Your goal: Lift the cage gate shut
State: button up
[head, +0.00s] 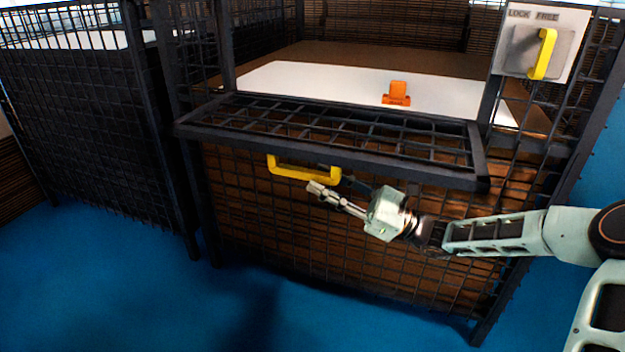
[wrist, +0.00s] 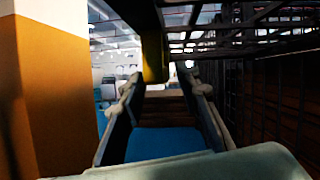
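The cage gate (head: 335,132) is a dark mesh panel in a black frame, folded outward and lying nearly level in the head view. A yellow handle (head: 303,172) hangs at its front edge. My gripper (head: 322,190) is just below and in front of the handle's right part. In the wrist view my gripper (wrist: 163,90) is open, with its two fingers well apart. The yellow handle (wrist: 155,62) shows ahead, at the top of the gap between them. Whether a finger touches it I cannot tell. The underside of the gate mesh (wrist: 245,40) shows at the upper right.
A lock plate (head: 541,43) marked LOCK and FREE has a yellow lever (head: 543,54) standing upright under FREE. An orange object (head: 397,94) sits on the white surface (head: 340,82) inside the cage. Another mesh cage (head: 85,120) stands at left. The blue floor (head: 130,290) in front is clear.

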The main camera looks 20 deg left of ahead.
aim_at(312, 178)
jog(key=shift+x, duration=1.6)
grip_shut()
